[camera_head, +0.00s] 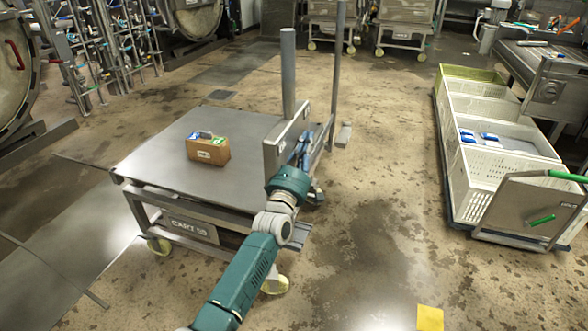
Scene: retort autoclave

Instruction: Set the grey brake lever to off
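A grey metal cart (240,130) with a flat top stands left of centre on yellowish casters. My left arm, teal and white, comes in from the bottom, and its blue-dark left gripper (301,152) is at the cart's right end, beside an upright grey plate (278,150). The gripper's fingers are small and partly hidden by the wrist, so I cannot tell whether they are open or touching anything. A small grey block (343,135) shows just right of the thin post; I cannot tell whether it is the brake lever. My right gripper is not in view.
A brown box (208,150) with small coloured items sits on the cart. Thick and thin grey posts (288,75) rise at its right end. White crates (480,170) stand on a low trolley at right. The floor between is clear, with a yellow patch (430,318) in front.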

